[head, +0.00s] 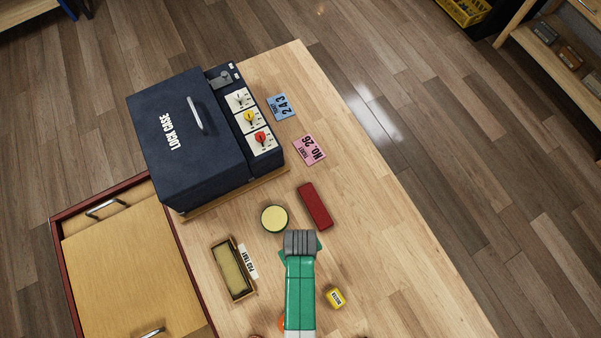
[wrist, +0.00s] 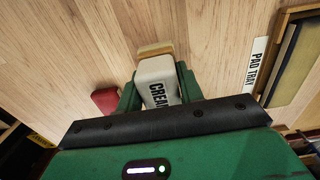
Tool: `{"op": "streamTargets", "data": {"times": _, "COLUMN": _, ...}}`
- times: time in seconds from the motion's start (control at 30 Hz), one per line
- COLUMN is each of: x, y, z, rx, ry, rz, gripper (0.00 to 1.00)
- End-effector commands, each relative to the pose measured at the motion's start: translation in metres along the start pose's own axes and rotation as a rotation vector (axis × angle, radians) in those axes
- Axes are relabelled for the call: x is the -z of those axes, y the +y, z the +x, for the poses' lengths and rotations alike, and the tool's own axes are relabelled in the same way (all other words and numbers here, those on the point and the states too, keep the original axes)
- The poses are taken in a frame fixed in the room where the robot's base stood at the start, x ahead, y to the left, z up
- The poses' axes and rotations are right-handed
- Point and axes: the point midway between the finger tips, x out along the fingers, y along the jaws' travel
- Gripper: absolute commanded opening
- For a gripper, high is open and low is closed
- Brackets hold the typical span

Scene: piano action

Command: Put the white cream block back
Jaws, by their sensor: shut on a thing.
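The white cream block (wrist: 157,84), marked with black "CREAM" lettering, is between the green fingers of my gripper (wrist: 159,90) in the wrist view. My gripper is shut on it. In the head view my gripper (head: 301,249) is over the table, just below and right of a round yellow-topped thing and below a red block. The cream block is hidden under my arm there. I cannot tell whether it touches the table.
The round thing (head: 274,218) and red block (head: 315,206) are close by. The pad tray (head: 231,276) lies left, a small yellow block (head: 334,297) right. The dark lock case (head: 165,140) stands upper left. Blue (head: 281,106) and pink (head: 309,149) cards lie beyond. The table's right side is clear.

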Motion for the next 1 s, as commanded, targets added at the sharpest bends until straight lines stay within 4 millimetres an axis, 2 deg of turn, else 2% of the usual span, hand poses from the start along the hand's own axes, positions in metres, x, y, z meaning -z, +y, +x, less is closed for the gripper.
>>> {"op": "streamTargets", "data": {"times": 0.03, "x": 0.001, "y": 0.000, "z": 0.010, "rx": 0.000, "ry": -0.001, "rz": 0.000, "gripper": 0.19}}
{"op": "streamTargets", "data": {"times": 0.13, "x": 0.001, "y": 0.000, "z": 0.020, "rx": 0.000, "ry": 0.000, "rz": 0.000, "gripper": 0.19}}
{"op": "streamTargets", "data": {"times": 0.5, "x": 0.001, "y": 0.000, "z": 0.025, "rx": -0.001, "ry": 0.001, "rz": 0.000, "gripper": 0.19}}
{"op": "streamTargets", "data": {"times": 0.53, "x": 0.001, "y": 0.000, "z": 0.024, "rx": -0.001, "ry": 0.001, "rz": 0.001, "gripper": 0.41}}
{"op": "streamTargets", "data": {"times": 0.63, "x": 0.001, "y": 0.000, "z": 0.024, "rx": -0.001, "ry": 0.001, "rz": 0.001, "gripper": 0.59}}
{"op": "streamTargets", "data": {"times": 0.87, "x": 0.000, "y": 0.000, "z": 0.023, "rx": -0.001, "ry": 0.001, "rz": 0.001, "gripper": 0.59}}
{"op": "streamTargets", "data": {"times": 1.0, "x": 0.001, "y": 0.001, "z": 0.010, "rx": -0.002, "ry": 0.003, "rz": 0.001, "gripper": 0.59}}
